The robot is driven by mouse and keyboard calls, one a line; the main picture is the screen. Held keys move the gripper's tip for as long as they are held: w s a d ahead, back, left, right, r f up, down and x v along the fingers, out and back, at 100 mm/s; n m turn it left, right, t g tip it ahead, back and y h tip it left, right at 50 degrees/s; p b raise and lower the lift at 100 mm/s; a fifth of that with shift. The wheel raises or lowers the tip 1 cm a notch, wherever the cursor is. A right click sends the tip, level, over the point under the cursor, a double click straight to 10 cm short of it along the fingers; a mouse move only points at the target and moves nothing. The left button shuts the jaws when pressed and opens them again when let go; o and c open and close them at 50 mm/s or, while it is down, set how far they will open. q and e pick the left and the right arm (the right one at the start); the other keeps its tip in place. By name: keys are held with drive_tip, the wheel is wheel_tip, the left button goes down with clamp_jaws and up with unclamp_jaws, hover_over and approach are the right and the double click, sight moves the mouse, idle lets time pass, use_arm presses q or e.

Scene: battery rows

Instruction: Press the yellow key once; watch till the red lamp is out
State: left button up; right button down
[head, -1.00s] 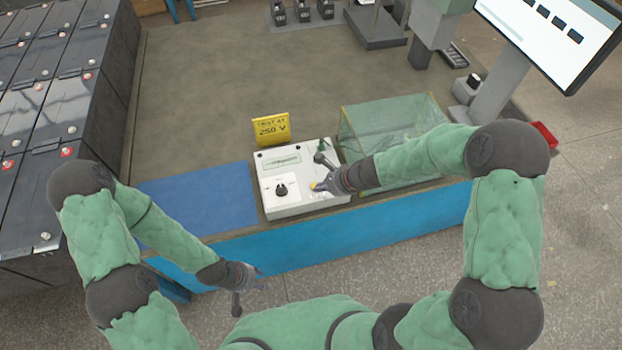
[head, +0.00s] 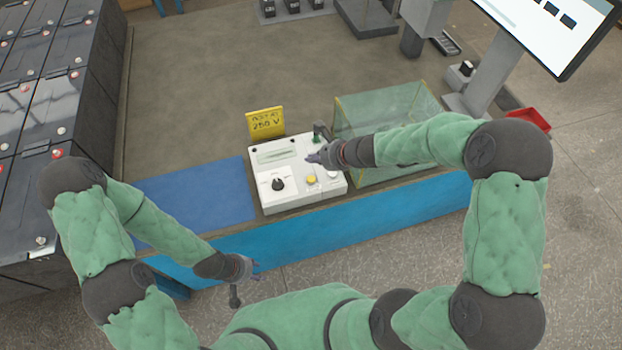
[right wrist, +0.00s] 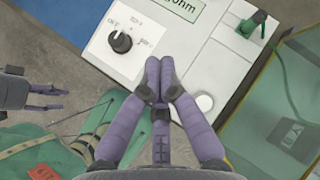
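A white tester box (head: 283,203) stands at the table's front edge, with a black dial (head: 278,184) and a yellow key (head: 311,180) on its top. My right gripper (head: 312,157) is above the box, apart from the key and a little behind it in the head view. In the right wrist view its fingers (right wrist: 160,70) are together and empty, and they hide the key. I cannot make out a red lamp, lit or unlit, in either view. My left gripper (head: 256,271) is in front of the table, empty, its fingers apart.
A yellow "250 V" sign (head: 266,122) stands behind the box. A clear greenish case (head: 385,105) is to its right, a blue mat (head: 195,200) to its left. Black batteries (head: 60,110) stand at the left. A screen (head: 550,30) is at the upper right.

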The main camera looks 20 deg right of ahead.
drive_tip(key=b, duration=0.5)
hover_over(313, 179)
wheel_tip(313, 179, down, 6)
drive_tip(key=shift+s+f, duration=0.1)
drive_tip(key=shift+f, duration=0.1)
drive_tip(key=shift+f+b, duration=0.85)
drive_tip(key=shift+b, duration=0.05)
drive_tip(key=shift+f, duration=0.1)
drive_tip(key=shift+f+b, duration=0.35)
drive_tip(key=shift+b, duration=0.15)
drive_tip(key=shift+f+b, duration=0.35)
drive_tip(key=shift+b, duration=0.05)
idle(0.8)
idle(0.3)
drive_tip(key=shift+r+p, duration=0.7)
drive_tip(key=shift+r, duration=0.1)
drive_tip(key=shift+r, duration=0.1)
